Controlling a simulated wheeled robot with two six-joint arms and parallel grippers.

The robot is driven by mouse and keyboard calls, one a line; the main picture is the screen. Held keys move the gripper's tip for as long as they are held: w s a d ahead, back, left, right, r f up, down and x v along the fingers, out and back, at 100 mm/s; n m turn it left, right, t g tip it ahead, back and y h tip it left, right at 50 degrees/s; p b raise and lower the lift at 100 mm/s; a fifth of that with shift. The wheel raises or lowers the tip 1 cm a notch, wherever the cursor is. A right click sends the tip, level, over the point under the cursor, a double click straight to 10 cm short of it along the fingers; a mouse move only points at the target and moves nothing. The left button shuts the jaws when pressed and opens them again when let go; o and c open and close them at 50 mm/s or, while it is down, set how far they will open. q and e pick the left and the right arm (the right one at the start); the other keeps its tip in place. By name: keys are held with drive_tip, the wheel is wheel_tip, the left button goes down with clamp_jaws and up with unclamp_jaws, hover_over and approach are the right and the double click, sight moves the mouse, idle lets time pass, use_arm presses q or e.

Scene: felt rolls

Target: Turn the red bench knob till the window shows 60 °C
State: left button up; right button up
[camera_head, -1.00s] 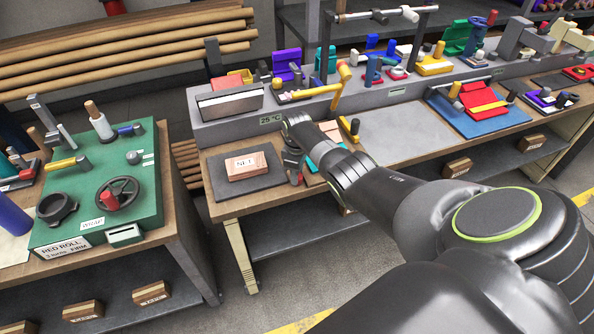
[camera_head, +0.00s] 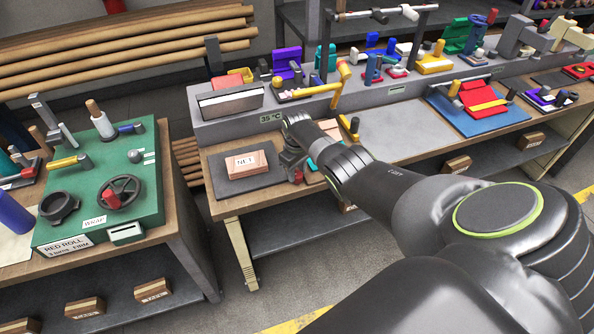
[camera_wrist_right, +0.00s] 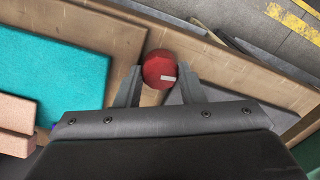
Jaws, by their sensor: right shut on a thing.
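The red bench knob (camera_wrist_right: 159,68) sits between the two fingers of my right gripper (camera_wrist_right: 155,86) in the right wrist view. The fingers are shut on its sides. The knob has a short white mark on its face, towards the lower right. In the head view my right gripper (camera_head: 293,165) is at the front edge of the bench, and a little red of the knob shows by it. The small green window (camera_head: 270,118) on the bench's grey riser reads 35 °C. My left gripper is not in view.
A pinkish block labelled NET (camera_head: 246,164) lies on a dark mat left of my right gripper. A teal block (camera_wrist_right: 62,68) is close to the gripper in the wrist view. A green bench unit (camera_head: 148,190) with a handwheel stands at the left.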

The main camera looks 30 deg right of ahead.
sight(297, 174)
drive_tip(key=shift+w, duration=0.1)
drive_tip(key=o, duration=1)
drive_tip(key=shift+r, duration=0.1)
drive_tip(key=shift+r+p, duration=0.3)
drive_tip(key=shift+r, duration=0.3)
wheel_tip(297, 174, up, 5)
drive_tip(key=shift+r+p, duration=0.1)
drive_tip(key=shift+p, duration=0.3)
wheel_tip(297, 174, up, 11)
drive_tip(key=b, duration=0.1)
drive_tip(key=shift+b, duration=0.3)
